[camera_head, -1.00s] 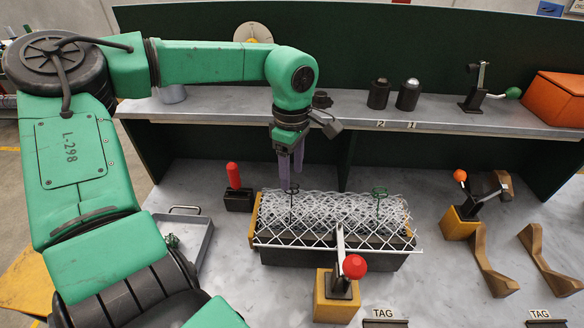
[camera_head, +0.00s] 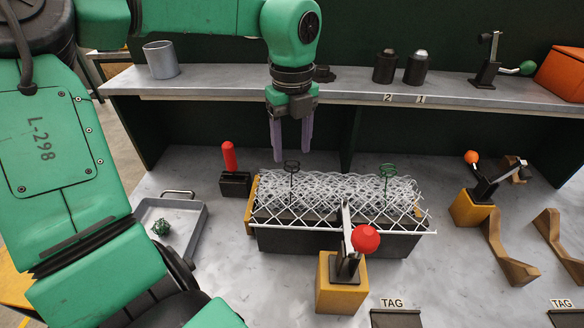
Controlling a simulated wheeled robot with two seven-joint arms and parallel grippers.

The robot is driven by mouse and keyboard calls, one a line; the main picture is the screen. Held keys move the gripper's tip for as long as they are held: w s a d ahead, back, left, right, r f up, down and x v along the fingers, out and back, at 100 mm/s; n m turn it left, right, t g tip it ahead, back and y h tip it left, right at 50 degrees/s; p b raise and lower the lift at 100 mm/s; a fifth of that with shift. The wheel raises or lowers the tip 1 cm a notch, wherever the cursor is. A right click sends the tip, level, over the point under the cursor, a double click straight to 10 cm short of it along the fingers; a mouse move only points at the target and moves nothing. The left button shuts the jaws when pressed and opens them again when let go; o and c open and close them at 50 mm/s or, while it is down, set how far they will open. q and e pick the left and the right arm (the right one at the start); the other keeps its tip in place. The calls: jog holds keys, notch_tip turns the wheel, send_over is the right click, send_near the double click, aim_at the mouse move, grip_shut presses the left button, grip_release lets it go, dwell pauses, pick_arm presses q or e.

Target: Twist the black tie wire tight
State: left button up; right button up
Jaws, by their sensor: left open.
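The black tie wire (camera_head: 292,168) stands upright with a loop at its top, at the left part of the white chain-link mesh (camera_head: 330,188). A green tie wire (camera_head: 387,172) with a similar loop stands at the right part of the mesh. The mesh lies on a dark block (camera_head: 330,240) on the bench. My left gripper (camera_head: 291,155) points down with its purple fingers apart, above and behind the black wire's loop in the picture. It is open and empty. Whether a fingertip touches the loop cannot be told. My right gripper is not in view.
A clamp with a red ball (camera_head: 365,239) stands in front of the mesh. A red-handled tool (camera_head: 229,157) sits in a holder at left, beside a grey tray (camera_head: 197,226) with a green tangle (camera_head: 161,228). An orange-knobbed clamp (camera_head: 471,157) stands at right. The shelf (camera_head: 350,85) runs behind.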

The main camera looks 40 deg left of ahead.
aim_at(292, 160)
pick_arm(q)
jog(key=n, duration=0.1)
jog(key=n+b, duration=0.1)
jog(key=shift+f+n, duration=0.3)
jog(key=shift+n, duration=0.1)
jog(key=shift+r+n, duration=0.15)
jog(key=shift+n, duration=1.05)
jog(key=n, duration=0.2)
jog(key=shift+r+n, duration=0.15)
jog(key=shift+n, duration=0.15)
jog(key=n, duration=0.4)
notch_tip(292, 160, down, 3)
jog(key=b, duration=0.3)
jog(key=shift+s, duration=0.1)
jog(key=shift+f+b, duration=0.45)
jog(key=shift+f, duration=0.15)
jog(key=shift+r, duration=0.1)
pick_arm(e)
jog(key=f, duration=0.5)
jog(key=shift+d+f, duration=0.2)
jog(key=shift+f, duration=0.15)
